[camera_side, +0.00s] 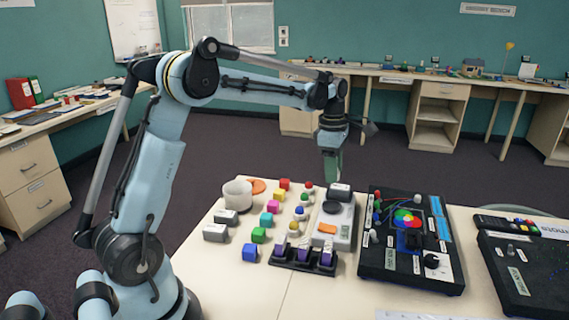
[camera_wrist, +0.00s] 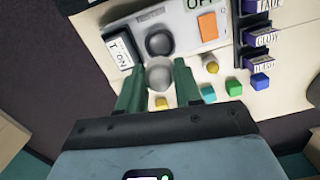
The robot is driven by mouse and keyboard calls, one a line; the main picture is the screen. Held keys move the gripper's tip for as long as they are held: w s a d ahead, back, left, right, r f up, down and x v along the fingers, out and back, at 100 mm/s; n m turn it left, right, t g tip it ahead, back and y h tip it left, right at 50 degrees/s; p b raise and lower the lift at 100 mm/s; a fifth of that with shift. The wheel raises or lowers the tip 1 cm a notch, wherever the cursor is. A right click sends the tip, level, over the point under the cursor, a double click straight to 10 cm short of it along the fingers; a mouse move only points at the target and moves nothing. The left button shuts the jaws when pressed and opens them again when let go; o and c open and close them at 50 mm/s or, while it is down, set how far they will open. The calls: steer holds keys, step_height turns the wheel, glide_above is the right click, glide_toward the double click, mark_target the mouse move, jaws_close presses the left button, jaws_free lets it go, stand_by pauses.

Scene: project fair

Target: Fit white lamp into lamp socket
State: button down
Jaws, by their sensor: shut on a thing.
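My gripper (camera_wrist: 160,84) has its green fingers closed around a pale, round white lamp (camera_wrist: 159,75) in the wrist view. In the side view my gripper (camera_side: 331,176) points down above the far end of a light grey unit (camera_side: 345,240); the lamp cannot be made out there. The unit has an orange switch (camera_wrist: 207,25) and a dark round part (camera_wrist: 159,44), which also shows in the side view (camera_side: 332,207). This may be the lamp socket; I cannot tell for sure. The lamp appears just beside the dark part, and its height above the unit is unclear.
A dark labelled block (camera_side: 340,191) stands at the unit's far end. Coloured cubes (camera_side: 272,207) and small coloured lamps (camera_side: 302,200) stand left of the unit. A black rack (camera_side: 290,262) is in front, and a black board (camera_side: 400,270) lies to the right.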

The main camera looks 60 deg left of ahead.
steer(key=shift+w+d+f, duration=0.1)
steer(key=shift+w+f, duration=0.05)
steer(key=shift+w, duration=0.05)
steer(key=shift+f, duration=3.4)
steer(key=shift+f, duration=0.5)
steer(key=c, duration=0.7)
jaws_free()
steer(key=shift+o, duration=0.5)
steer(key=shift+r, duration=0.15)
steer(key=shift+o, duration=0.8)
steer(key=shift+r, duration=3.35)
